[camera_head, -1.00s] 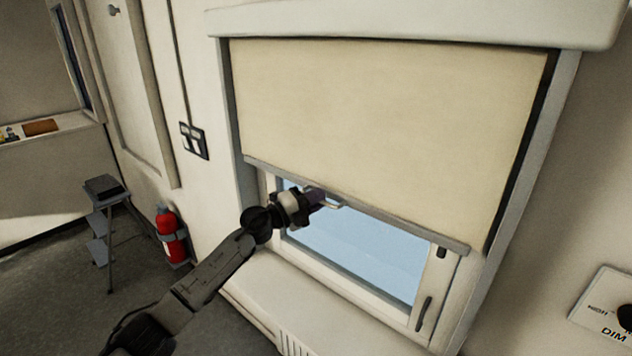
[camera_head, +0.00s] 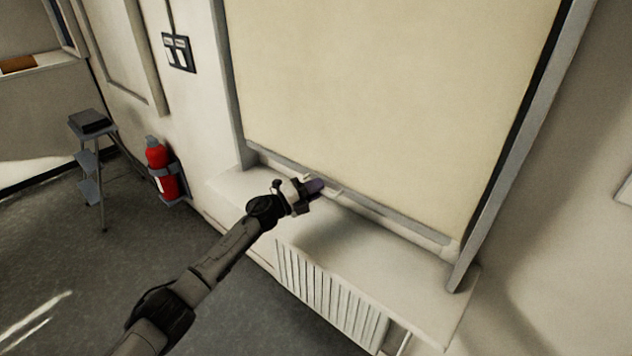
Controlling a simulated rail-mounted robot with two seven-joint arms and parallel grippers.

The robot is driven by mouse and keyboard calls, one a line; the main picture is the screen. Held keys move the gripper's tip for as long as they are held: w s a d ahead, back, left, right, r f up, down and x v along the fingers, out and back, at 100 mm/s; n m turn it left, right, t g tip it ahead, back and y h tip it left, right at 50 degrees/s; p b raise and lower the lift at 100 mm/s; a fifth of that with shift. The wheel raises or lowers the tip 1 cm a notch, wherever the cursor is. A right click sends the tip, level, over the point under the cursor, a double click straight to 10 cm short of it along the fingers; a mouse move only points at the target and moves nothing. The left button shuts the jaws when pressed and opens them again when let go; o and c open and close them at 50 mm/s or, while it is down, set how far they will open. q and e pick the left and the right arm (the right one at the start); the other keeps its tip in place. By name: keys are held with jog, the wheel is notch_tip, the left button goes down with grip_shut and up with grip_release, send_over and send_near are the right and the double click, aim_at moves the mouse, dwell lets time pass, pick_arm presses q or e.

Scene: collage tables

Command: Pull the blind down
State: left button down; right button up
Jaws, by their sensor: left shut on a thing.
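The cream blind (camera_head: 390,100) hangs down over the window and covers nearly all of it in the head view. Its grey bottom bar (camera_head: 385,214) is just above the window sill, with a narrow pale strip showing beneath it. My left gripper (camera_head: 322,187) is at the bar, left of its middle, shut on the small pull handle (camera_head: 334,191). The gripper hides part of the handle. My right gripper is not in view.
The white sill (camera_head: 400,265) juts out below the blind, above a ribbed radiator (camera_head: 325,290). A red fire extinguisher (camera_head: 162,170) hangs on the wall at left, near a step stool (camera_head: 90,150). The floor between is clear.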

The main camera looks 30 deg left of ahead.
pick_arm(q)
notch_tip(320, 180, down, 4)
jog(key=shift+b, duration=0.95)
jog(key=shift+f, duration=0.15)
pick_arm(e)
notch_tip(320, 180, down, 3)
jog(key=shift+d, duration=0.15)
pick_arm(q)
jog(key=shift+f, duration=0.1)
jog(key=c, duration=1.2)
grip_release()
jog(key=shift+s+a, duration=0.25)
jog(key=shift+s, duration=0.15)
jog(key=p+v, duration=0.1)
jog(key=v, duration=1.2)
jog(key=shift+d+p, duration=0.1)
jog(key=shift+p, duration=0.2)
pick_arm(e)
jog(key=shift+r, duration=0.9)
